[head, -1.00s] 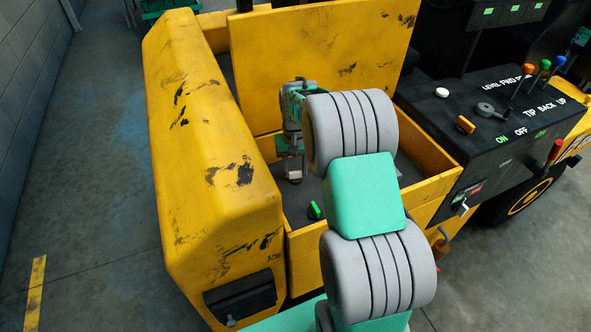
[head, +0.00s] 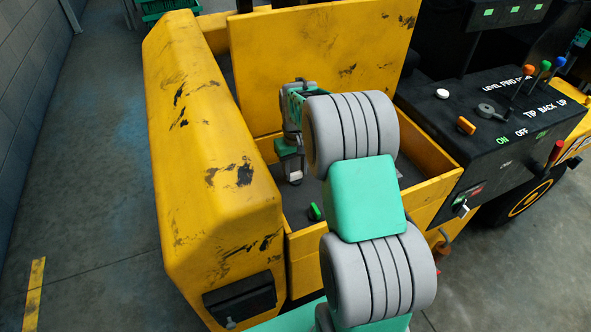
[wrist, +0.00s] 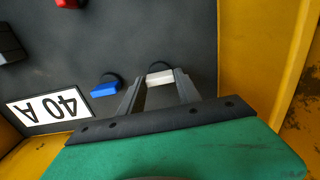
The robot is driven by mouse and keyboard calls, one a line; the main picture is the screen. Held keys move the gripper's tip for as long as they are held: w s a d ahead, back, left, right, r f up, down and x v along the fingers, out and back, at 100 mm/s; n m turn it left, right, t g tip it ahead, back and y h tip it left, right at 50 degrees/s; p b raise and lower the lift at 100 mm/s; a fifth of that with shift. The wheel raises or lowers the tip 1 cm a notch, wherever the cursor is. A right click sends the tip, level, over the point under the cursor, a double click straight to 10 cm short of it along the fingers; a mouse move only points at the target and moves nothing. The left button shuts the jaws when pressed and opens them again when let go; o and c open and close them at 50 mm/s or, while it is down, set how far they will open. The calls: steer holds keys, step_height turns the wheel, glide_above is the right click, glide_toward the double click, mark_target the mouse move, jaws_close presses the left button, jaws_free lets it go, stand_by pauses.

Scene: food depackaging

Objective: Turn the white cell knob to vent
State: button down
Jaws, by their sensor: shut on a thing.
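The white cell knob (wrist: 160,78) shows in the wrist view on a dark panel, on a round black base. My gripper (wrist: 159,85) is shut on it, with one finger on each side. In the head view my gripper (head: 294,178) reaches down into the open yellow compartment. There the white knob is hard to tell apart from the gripper tip.
A blue knob (wrist: 105,89) sits just left of the white one, and a red knob (wrist: 68,3) is at the top edge. A "40 A" label (wrist: 48,107) lies left. Yellow walls (wrist: 268,60) bound the panel. A green knob (head: 314,211) is near the compartment's front.

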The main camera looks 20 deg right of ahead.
mark_target(296, 173)
steer(key=c, duration=0.8)
jaws_free()
steer(key=shift+c, duration=0.2)
step_height(296, 173, up, 8)
steer(key=shift+f+b, duration=0.1)
steer(key=shift+b, duration=0.3)
